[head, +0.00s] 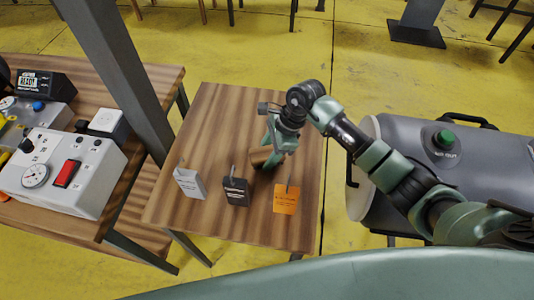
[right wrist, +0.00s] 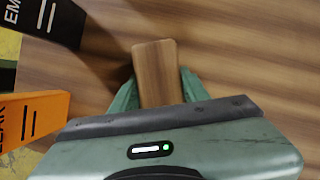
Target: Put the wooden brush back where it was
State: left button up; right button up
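The wooden brush (head: 261,155) is a plain brown block over the small wooden table (head: 215,115), behind the black and orange signs. My right gripper (head: 268,153) reaches down to it from the right. In the right wrist view the brush (right wrist: 157,72) lies between the two green fingers (right wrist: 158,92), which appear to press on its sides. Its far end sticks out past the fingertips. Any bristles are hidden, and I cannot tell whether it touches the table. My left gripper is not in view.
A white sign (head: 189,184), a black sign (head: 235,191) and an orange sign (head: 286,199) stand along the table's near side. A bench with a white control box (head: 60,170) is at left, beside a grey post (head: 118,75). A grey tank (head: 425,165) is at right.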

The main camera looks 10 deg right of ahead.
jog(key=o, duration=0.4)
jog(key=shift+r, duration=0.15)
jog(key=shift+d+r, duration=0.2)
jog(key=shift+r, duration=0.05)
jog(key=b+v, duration=0.2)
jog(key=v, duration=0.9)
jog(key=shift+r, duration=0.15)
jog(key=shift+r, duration=0.15)
